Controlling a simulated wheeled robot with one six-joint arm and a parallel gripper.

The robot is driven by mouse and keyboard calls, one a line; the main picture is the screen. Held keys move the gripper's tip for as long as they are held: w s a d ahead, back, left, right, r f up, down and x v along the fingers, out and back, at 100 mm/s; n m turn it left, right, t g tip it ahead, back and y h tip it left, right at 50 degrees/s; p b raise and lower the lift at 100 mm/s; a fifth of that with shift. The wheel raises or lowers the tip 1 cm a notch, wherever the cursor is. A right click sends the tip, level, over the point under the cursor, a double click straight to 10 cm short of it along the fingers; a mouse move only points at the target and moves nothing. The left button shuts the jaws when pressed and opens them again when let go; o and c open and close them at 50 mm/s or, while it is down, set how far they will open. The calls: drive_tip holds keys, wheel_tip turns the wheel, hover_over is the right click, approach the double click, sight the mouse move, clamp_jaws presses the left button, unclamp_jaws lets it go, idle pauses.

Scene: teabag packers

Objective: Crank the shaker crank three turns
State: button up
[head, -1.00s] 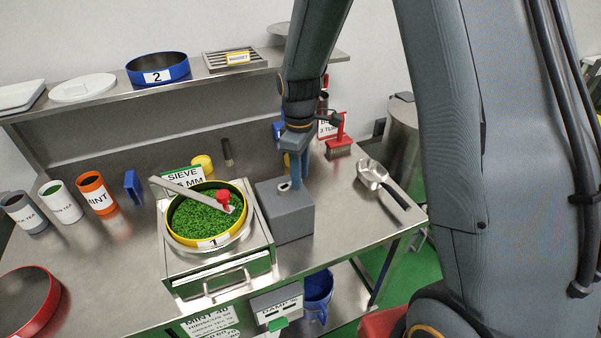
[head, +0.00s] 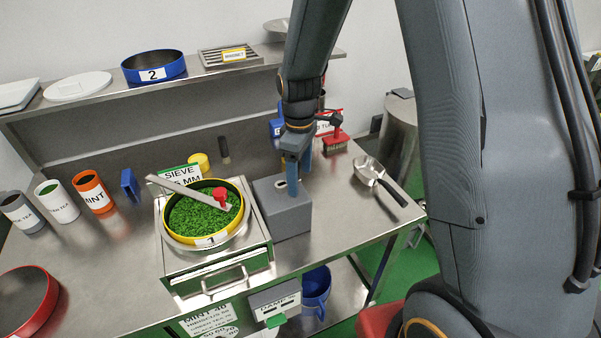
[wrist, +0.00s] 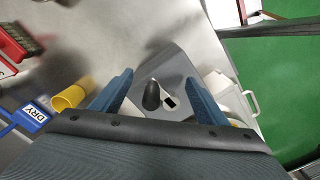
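The shaker's grey drive box (head: 284,217) stands on the steel bench, right of the yellow-rimmed sieve (head: 172,231) full of green leaf. In the wrist view, a dark upright knob (wrist: 152,97), which looks like the crank handle, stands on the box top beside a pale piece with a black slot (wrist: 169,102). My gripper (head: 296,183) is over the box. In the wrist view my gripper (wrist: 160,84) has its two blue fingers well apart, one on each side of the knob, with clear gaps and nothing held. In the head view the fingers partly hide the crank.
A metal bar with a red knob (head: 220,194) lies across the sieve. A metal scoop (head: 369,170) and a red brush (head: 336,141) are to the right. A yellow cup (wrist: 70,97) and blue DRY sign (wrist: 30,117) show near the gripper in the wrist view.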

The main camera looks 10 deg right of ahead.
drive_tip(key=o, duration=0.4)
drive_tip(key=shift+d, duration=0.1)
drive_tip(key=shift+c, duration=0.2)
drive_tip(key=shift+w, duration=0.1)
drive_tip(key=shift+w+a, duration=0.35)
drive_tip(key=shift+w, duration=0.35)
drive_tip(key=c, duration=1.8)
drive_tip(key=shift+o, duration=0.2)
drive_tip(key=shift+s, duration=0.1)
drive_tip(key=shift+s+d, duration=0.4)
drive_tip(key=shift+s, duration=0.3)
drive_tip(key=shift+c, duration=0.5)
drive_tip(key=o, duration=0.8)
drive_tip(key=shift+a, duration=0.25)
drive_tip(key=shift+c, duration=0.2)
drive_tip(key=o, duration=1.1)
drive_tip(key=shift+d, duration=0.2)
drive_tip(key=shift+w, duration=0.1)
